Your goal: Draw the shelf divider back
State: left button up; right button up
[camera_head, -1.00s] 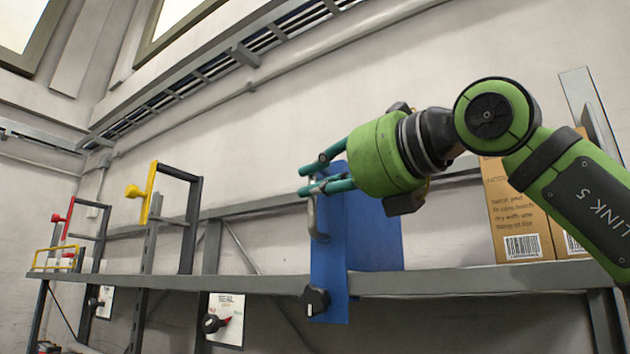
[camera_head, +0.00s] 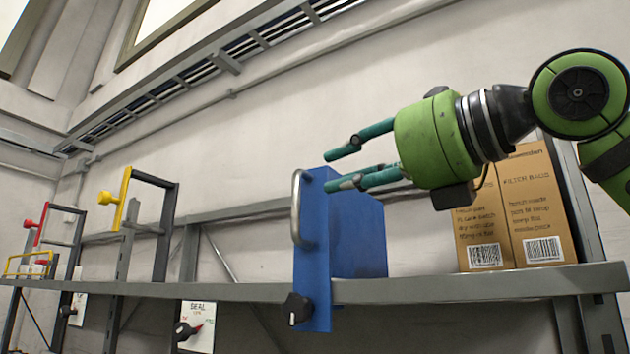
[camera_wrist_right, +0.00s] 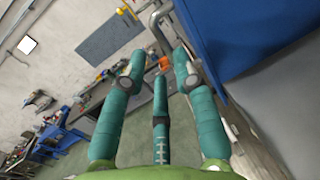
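The shelf divider (camera_head: 313,265) is a blue upright panel with a deeper blue body behind it, standing at the grey shelf's front edge. A grey metal handle (camera_head: 297,208) is fixed to its upper front, and a black knob (camera_head: 297,309) sits low on it. My right gripper (camera_head: 328,171) is open and empty, its teal fingers spread, just right of the handle's top and apart from it in the picture. In the right wrist view the open fingers (camera_wrist_right: 158,62) hold nothing, and blue surface (camera_wrist_right: 255,35) fills the upper right. My left gripper is in neither view.
Brown filter-bag boxes (camera_head: 505,215) stand on the shelf (camera_head: 450,288) at the right, behind my right gripper. Frames with a yellow knob (camera_head: 104,198) and a red knob (camera_head: 29,224) stand left. A seal card (camera_head: 198,328) with a black knob hangs below the shelf.

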jog(key=v, duration=0.5)
jog(key=shift+a+r, duration=0.1)
jog(key=shift+s, duration=0.1)
dwell(0.4)
